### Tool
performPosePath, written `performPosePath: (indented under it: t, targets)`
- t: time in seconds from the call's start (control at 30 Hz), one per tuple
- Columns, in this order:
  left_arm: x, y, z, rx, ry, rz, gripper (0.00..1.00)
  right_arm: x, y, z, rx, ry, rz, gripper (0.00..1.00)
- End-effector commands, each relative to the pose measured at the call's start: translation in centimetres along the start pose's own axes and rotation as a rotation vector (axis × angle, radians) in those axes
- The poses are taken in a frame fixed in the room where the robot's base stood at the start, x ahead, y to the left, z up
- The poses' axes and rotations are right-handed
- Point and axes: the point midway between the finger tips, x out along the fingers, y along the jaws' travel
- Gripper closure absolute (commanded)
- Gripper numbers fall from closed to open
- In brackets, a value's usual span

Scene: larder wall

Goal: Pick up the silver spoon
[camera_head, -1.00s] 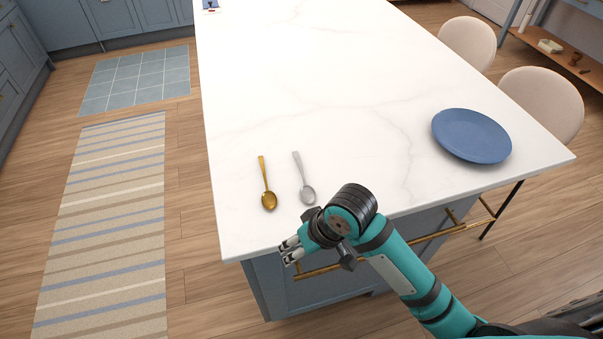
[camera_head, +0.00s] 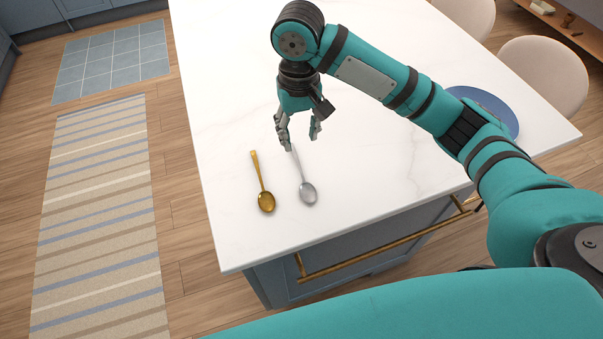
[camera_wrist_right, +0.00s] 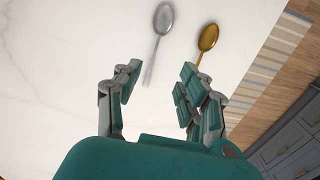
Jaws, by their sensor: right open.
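The silver spoon (camera_head: 307,190) lies on the white marble island top, its bowl toward the front edge and its handle pointing away. In the right wrist view the silver spoon (camera_wrist_right: 162,22) lies ahead, its handle end reaching between the fingertips in the picture. My right gripper (camera_head: 300,142) is open and empty, pointing down above the handle end of the silver spoon. In the right wrist view its two fingers (camera_wrist_right: 157,78) are spread. I cannot tell its exact height above the top. My left gripper is not in view.
A gold spoon (camera_head: 265,200) lies just left of the silver one; it also shows in the wrist view (camera_wrist_right: 208,37). A blue plate (camera_head: 490,105) is partly hidden behind my right arm. The marble top (camera_head: 225,100) is clear at left. Brass rails (camera_head: 390,240) run along the island's front.

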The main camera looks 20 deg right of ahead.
Motion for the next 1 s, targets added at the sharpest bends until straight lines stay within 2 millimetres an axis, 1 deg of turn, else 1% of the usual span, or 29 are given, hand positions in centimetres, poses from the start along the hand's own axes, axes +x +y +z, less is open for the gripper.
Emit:
performPosePath:
  t: [0.03,0.13,0.2,0.33,0.43,0.63,0.8,0.9,1.0]
  targets:
    - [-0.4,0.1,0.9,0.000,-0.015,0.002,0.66,1.1,0.1,0.1,0.001,-0.005,0.002,0.59]
    - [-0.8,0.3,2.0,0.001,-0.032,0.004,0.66,3.2,0.1,0.1,0.002,-0.004,0.003,0.59]
    - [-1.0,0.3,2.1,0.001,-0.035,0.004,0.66,4.8,0.1,0.1,0.000,-0.004,0.002,0.59]
    - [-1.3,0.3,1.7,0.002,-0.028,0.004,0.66,7.2,0.1,0.0,0.000,-0.001,0.001,0.59]
    - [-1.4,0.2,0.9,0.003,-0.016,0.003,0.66,8.3,0.1,0.0,-0.001,0.001,0.000,0.59]
    - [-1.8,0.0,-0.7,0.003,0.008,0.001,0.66,9.6,0.2,0.0,-0.001,0.001,0.001,0.59]
    - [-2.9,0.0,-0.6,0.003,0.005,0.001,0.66,12.0,0.8,0.3,0.000,-0.001,0.002,0.59]
    - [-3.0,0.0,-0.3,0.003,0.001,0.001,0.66,13.4,0.7,0.2,-0.001,0.001,0.001,0.59]
    - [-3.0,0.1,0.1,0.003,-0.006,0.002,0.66,14.1,0.7,0.2,-0.002,0.003,-0.001,0.59]
